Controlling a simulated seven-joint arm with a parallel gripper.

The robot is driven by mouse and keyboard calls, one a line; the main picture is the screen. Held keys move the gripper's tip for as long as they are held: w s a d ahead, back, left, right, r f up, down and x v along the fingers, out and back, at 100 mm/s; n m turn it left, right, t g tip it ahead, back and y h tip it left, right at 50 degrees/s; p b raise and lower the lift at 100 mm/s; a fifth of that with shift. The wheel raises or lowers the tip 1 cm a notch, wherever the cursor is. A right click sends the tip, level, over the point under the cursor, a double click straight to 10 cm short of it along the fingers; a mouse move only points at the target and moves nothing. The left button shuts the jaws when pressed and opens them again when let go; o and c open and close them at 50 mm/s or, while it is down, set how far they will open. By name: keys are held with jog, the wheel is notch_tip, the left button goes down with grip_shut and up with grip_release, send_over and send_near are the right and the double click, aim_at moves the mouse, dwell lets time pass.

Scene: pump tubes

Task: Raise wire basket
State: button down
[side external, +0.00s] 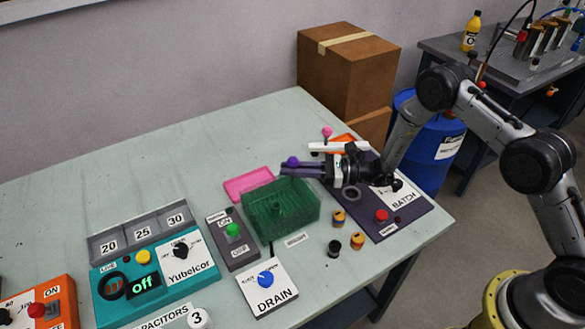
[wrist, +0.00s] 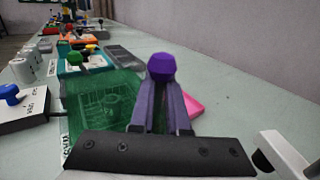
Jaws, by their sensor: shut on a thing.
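A green see-through box with mesh-like walls (side external: 281,211), which looks like the wire basket, stands on the table in the side external view. It also shows at left in the wrist view (wrist: 98,108). My gripper (side external: 294,166) points left above the box's back edge. In the wrist view, its long purple fingers (wrist: 160,84) are closed together on a purple ball-shaped knob (wrist: 161,66). The knob also shows at the fingertips in the side external view (side external: 292,160). What is under the knob is hidden by the fingers.
A pink tray (side external: 249,184) lies behind the box. A dark purple BATCH panel (side external: 407,211) with a red button is to the right. A DRAIN panel (side external: 267,288) with a blue knob is in front. Small orange-and-black pieces (side external: 338,218) stand nearby. The table's back left is clear.

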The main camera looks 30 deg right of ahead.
aim_at(293, 157)
jog(key=shift+r, duration=0.1)
dwell(0.7)
notch_tip(293, 157, up, 7)
jog(key=shift+f, duration=0.2)
dwell(0.3)
jog(key=c, duration=0.9)
grip_release()
jog(key=shift+r, duration=0.15)
jog(key=shift+f, duration=0.25)
jog(key=shift+s+d, duration=0.1)
jog(key=shift+d, duration=0.15)
jog(key=v, duration=1.3)
jog(key=shift+s+d, duration=0.1)
jog(key=shift+s, duration=0.05)
